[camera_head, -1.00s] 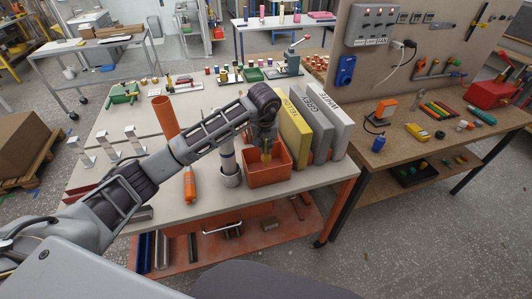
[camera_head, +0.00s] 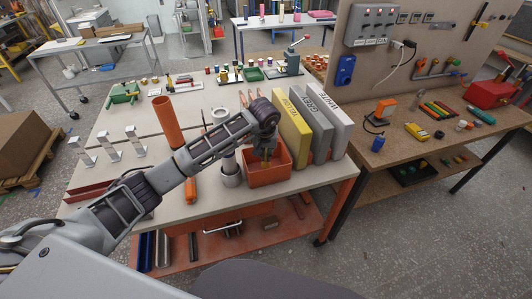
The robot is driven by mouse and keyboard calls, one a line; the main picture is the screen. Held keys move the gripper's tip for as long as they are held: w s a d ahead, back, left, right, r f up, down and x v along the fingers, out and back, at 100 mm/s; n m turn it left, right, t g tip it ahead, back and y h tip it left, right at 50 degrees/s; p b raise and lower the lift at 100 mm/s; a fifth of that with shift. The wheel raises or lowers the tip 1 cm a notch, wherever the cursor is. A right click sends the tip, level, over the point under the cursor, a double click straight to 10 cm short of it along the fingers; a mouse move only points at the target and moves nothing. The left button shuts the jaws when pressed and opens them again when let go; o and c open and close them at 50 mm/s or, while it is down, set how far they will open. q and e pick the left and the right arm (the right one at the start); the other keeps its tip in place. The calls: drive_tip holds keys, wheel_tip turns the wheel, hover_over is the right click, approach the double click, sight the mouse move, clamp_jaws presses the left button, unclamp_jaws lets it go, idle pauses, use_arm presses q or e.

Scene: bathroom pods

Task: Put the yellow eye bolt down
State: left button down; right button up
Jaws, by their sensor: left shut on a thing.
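My left arm reaches in from the left, and my left gripper (camera_head: 267,153) points down into the orange open bin (camera_head: 268,177) near the table's front edge. The gripper is shut on a small yellowish piece, taken to be the yellow eye bolt (camera_head: 267,157). Only a bit of it shows between the fingers. The bin's front wall and the fingers hide its lower end, so I cannot tell whether it touches the bin floor. My right gripper is out of view.
Upright yellow (camera_head: 291,128), grey and white binders stand right of the bin. A grey cup (camera_head: 231,179) stands close on its left. An orange tube (camera_head: 167,122) and white angled stands (camera_head: 108,148) are further left. A pegboard bench (camera_head: 430,150) is at right.

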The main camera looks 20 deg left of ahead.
use_arm(q)
drive_tip(key=shift+f, duration=0.1)
drive_tip(key=c, duration=1.9)
unclamp_jaws()
drive_tip(key=shift+c, duration=0.2)
drive_tip(key=o, duration=0.4)
drive_tip(key=shift+b+v, duration=1.05)
drive_tip(key=shift+v, duration=5.1)
